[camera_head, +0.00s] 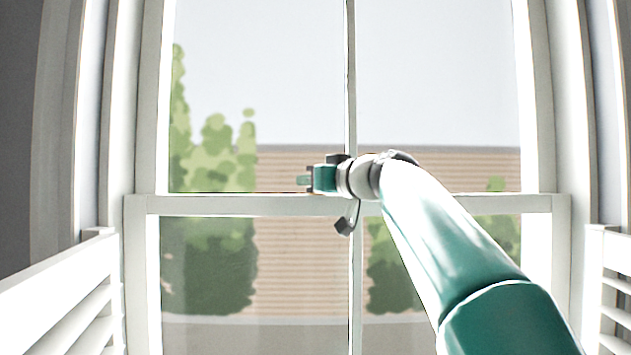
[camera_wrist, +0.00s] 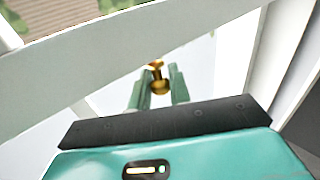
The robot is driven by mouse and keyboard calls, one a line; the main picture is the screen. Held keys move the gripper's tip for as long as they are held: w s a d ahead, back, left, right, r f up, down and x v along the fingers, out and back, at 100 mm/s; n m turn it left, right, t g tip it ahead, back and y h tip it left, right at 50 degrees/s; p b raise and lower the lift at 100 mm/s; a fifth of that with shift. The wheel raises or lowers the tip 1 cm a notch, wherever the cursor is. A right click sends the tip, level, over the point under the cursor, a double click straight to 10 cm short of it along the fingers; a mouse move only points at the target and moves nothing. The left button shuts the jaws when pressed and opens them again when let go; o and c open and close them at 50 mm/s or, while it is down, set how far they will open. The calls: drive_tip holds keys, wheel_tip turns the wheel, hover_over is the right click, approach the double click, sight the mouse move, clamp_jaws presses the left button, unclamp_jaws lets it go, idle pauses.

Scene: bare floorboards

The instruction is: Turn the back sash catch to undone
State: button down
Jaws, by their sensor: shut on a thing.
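A brass sash catch (camera_wrist: 158,84) with a rounded knob shows in the wrist view, beside the white sash rail. My gripper (camera_wrist: 159,76) has its two green fingers on either side of the brass piece and is shut on it. In the head view my gripper (camera_head: 304,180) points left at the meeting rail of the window (camera_head: 250,205), near its middle. The catch cannot be made out in the head view, and its base is partly hidden by my fingers in the wrist view. I cannot tell its turn angle exactly.
White louvred shutters stand at the left (camera_head: 70,290) and right (camera_head: 612,275) of the window. A thin upright glazing bar (camera_head: 351,80) runs up the middle. My arm reaches in from the lower right. Shrubs and a wall lie beyond the glass.

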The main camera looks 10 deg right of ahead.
drive_tip(key=shift+w+a+m+t+h, duration=0.1)
drive_tip(key=shift+a+m+t+h, duration=0.15)
drive_tip(key=shift+m+h, duration=0.5)
drive_tip(key=shift+w+a+m+t+h, duration=0.2)
drive_tip(key=shift+a+m+h, duration=0.15)
drive_tip(key=shift+h, duration=0.7)
drive_tip(key=shift+w+a+m+t+h, duration=0.1)
drive_tip(key=shift+a+m+t+h, duration=0.15)
drive_tip(key=shift+m+h, duration=0.5)
drive_tip(key=shift+w+a+m+h, duration=0.2)
drive_tip(key=shift+m+h, duration=0.35)
drive_tip(key=shift+h, duration=0.4)
drive_tip(key=shift+w+a+m+h, duration=0.2)
drive_tip(key=shift+m+h, duration=0.3)
drive_tip(key=shift+h, duration=0.4)
drive_tip(key=shift+w+a+m+g+h, duration=0.15)
drive_tip(key=shift+w+m+g+h, duration=0.1)
drive_tip(key=shift+m+h, duration=0.6)
drive_tip(key=shift+w+a+m+g+h, duration=0.25)
drive_tip(key=shift+m+h, duration=0.25)
drive_tip(key=shift+h, duration=0.7)
drive_tip(key=shift+w+a+m+g+h, duration=0.1)
drive_tip(key=shift+w+m+g+h, duration=0.15)
drive_tip(key=shift+m+h, duration=0.6)
drive_tip(key=shift+w+f+m+g+h, duration=0.1)
drive_tip(key=shift+w+m+g+h, duration=0.2)
drive_tip(key=shift+h, duration=0.4)
drive_tip(key=shift+w+m+g+h, duration=0.15)
drive_tip(key=shift+m+g+h, duration=0.25)
drive_tip(key=shift+h, duration=0.3)
